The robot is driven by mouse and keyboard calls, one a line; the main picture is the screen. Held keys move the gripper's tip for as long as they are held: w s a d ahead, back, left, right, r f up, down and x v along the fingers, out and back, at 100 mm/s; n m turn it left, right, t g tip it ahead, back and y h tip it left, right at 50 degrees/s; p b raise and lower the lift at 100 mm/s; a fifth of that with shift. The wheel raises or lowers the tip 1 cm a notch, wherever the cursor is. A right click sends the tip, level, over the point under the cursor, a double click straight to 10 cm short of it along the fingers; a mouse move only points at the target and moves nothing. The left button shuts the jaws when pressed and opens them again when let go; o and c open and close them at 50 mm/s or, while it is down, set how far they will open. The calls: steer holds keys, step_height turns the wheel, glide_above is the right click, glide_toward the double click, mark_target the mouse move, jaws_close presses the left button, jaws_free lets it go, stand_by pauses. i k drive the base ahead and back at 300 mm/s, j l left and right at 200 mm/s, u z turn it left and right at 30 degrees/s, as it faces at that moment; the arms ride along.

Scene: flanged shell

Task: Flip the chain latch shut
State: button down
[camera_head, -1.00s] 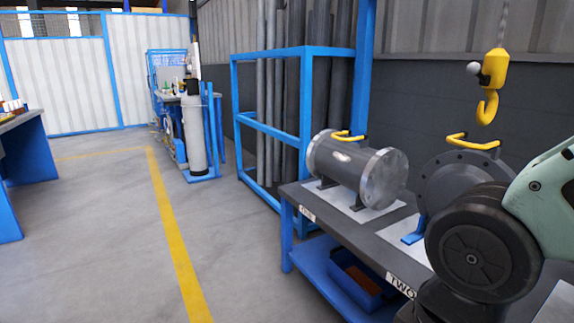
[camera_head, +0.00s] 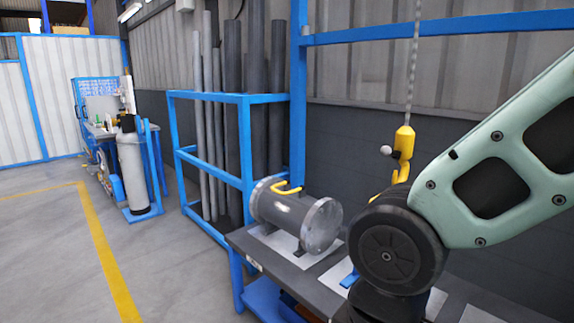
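No chain latch can be clearly made out. A grey gas cylinder (camera_head: 134,172) stands upright on a blue trolley (camera_head: 157,180) at the left; any chain or latch there is too small to tell. A yellow hook block (camera_head: 404,142) with a pale ball beside it hangs from a chain (camera_head: 412,75) at the right; its hook is partly hidden behind my arm. My gripper is out of view; only my pale green and black arm shows at the right, in front of the bench.
A grey flanged shell (camera_head: 292,215) with a yellow handle lies on a dark bench (camera_head: 285,268). A blue rack (camera_head: 246,150) holds upright pipes behind it. A cluttered blue workstation (camera_head: 90,115) stands beyond the cylinder. The floor (camera_head: 50,255) at left is clear.

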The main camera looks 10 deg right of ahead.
mark_target(386, 149)
steer(key=i+z, duration=0.1)
steer(key=z, duration=0.6)
steer(key=i+j+z, duration=0.25)
steer(key=j+z, duration=0.2)
steer(key=j, duration=0.15)
steer(key=i+j+z, duration=0.25)
steer(key=i+j, duration=0.1)
steer(key=j, duration=0.25)
steer(key=i+j, duration=0.1)
steer(key=j, duration=0.25)
steer(key=i+j, duration=0.1)
steer(key=j, duration=0.3)
steer(key=l+z, duration=0.05)
